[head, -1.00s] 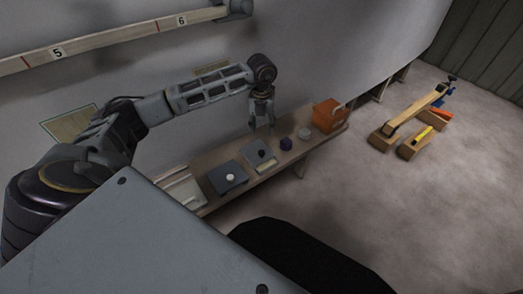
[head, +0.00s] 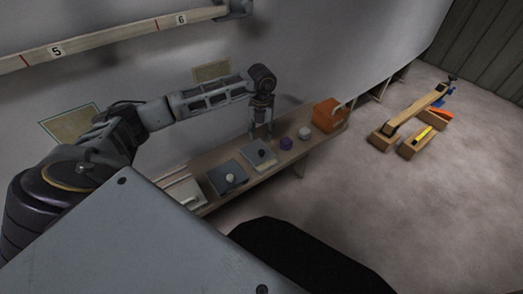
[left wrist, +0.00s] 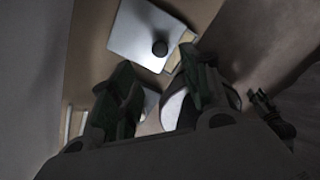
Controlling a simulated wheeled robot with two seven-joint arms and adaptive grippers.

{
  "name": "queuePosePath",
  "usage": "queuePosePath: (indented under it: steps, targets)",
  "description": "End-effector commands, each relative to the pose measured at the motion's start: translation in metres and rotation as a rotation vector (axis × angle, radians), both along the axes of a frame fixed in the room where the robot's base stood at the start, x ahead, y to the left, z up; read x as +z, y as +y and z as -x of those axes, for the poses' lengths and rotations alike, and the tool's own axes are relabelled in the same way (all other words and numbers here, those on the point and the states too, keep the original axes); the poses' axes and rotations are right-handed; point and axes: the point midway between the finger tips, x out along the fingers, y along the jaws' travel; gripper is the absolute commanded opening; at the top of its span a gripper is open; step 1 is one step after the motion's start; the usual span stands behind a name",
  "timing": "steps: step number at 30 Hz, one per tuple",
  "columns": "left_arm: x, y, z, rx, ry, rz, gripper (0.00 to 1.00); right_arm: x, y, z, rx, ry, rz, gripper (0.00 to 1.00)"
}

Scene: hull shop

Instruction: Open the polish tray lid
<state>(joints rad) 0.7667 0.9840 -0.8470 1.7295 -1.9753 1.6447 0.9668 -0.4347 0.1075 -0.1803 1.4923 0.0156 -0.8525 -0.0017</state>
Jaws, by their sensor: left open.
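Two flat trays with grey lids lie side by side on the bench. The nearer lid (head: 222,172) has a pale round knob (head: 230,178). The farther lid (head: 252,162) is just below my left gripper (head: 262,138), whose fingers partly cover it. I cannot tell which is the polish tray. My left gripper is open and empty, pointing down. My right gripper does not show.
On the bench (head: 218,157) a purple block (head: 286,143), a pale round item (head: 305,133) and an orange box (head: 328,115) stand right of the trays. The wall rises close behind. Wooden blocks with tools (head: 415,143) sit on the open floor at right.

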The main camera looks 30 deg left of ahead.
Motion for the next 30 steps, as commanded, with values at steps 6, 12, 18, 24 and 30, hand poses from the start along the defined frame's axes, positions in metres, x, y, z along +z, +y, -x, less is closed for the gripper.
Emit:
queuePosePath:
  steps: [6, 12, 18, 24, 30]
  targets:
    - [-0.031, 0.0, 0.001, 0.001, 0.002, 0.001, 0.47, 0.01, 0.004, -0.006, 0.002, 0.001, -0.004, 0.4]
    - [-0.058, -0.001, 0.001, 0.0, 0.002, 0.002, 0.47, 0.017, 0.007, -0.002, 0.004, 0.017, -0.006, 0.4]
    - [-0.082, 0.0, 0.0, -0.001, 0.001, 0.0, 0.47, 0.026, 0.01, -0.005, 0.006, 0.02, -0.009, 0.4]
    - [-0.099, -0.001, 0.001, -0.001, 0.001, 0.001, 0.47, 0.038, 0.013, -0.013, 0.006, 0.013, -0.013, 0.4]
    - [-0.104, -0.001, 0.0, -0.001, 0.0, 0.001, 0.47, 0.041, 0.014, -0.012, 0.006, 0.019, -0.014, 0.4]
